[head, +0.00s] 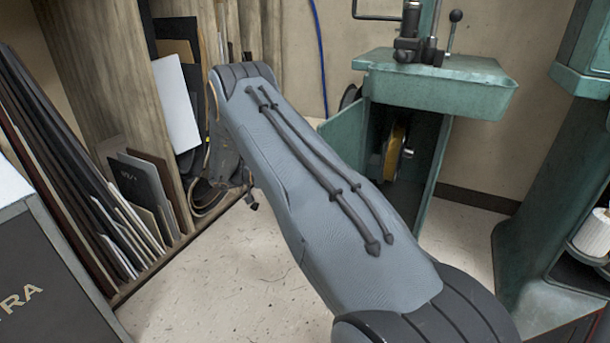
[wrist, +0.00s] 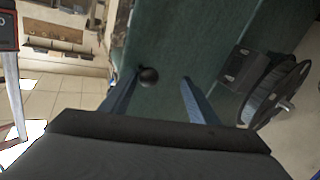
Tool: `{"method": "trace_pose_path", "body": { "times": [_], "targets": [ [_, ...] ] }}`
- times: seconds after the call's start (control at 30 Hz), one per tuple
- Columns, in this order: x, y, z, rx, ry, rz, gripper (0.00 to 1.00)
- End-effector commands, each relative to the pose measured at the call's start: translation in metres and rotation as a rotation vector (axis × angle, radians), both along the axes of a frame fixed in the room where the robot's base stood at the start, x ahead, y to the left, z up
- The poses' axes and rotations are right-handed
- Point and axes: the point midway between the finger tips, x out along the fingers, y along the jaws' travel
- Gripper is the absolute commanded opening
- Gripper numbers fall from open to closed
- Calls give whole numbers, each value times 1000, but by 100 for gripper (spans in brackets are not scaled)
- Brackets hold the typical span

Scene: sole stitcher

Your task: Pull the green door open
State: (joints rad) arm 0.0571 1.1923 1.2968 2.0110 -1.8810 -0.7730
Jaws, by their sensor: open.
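The green door (wrist: 165,40) fills the upper middle of the wrist view, with a round black knob (wrist: 148,77) on it. My gripper (wrist: 163,80) is open, its two blue fingers pointing at the door. The knob shows between the fingertips, close to the left one. I cannot tell if they touch. In the head view, a green panel (head: 345,138) that looks like the door stands at the left of the green machine's lower cabinet. The cabinet's inside is partly visible there. My arm crosses the head view, and my gripper cannot be made out there.
A yellow spool (head: 395,152) sits inside the cabinet. A black reel (wrist: 270,95) is right of the fingers in the wrist view. The machine's green table (head: 450,85) overhangs the cabinet. A wooden rack with boards (head: 140,190) stands left. Speckled floor (head: 220,280) is open between.

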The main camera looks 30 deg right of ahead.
Motion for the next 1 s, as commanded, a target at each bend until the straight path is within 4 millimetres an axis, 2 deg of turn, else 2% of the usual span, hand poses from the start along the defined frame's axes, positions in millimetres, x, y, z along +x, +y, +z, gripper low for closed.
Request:
{"method": "trace_pose_path", "body": {
  "times": [0.47,0.57,0.8,1.0],
  "targets": [
    [4,2,2,-5,-1,9,43],
    [9,11,2,-5,-1,9,43],
    [31,47,1,-2,0,10,43],
    [42,64,1,-3,1,7,43]
  ]
}}
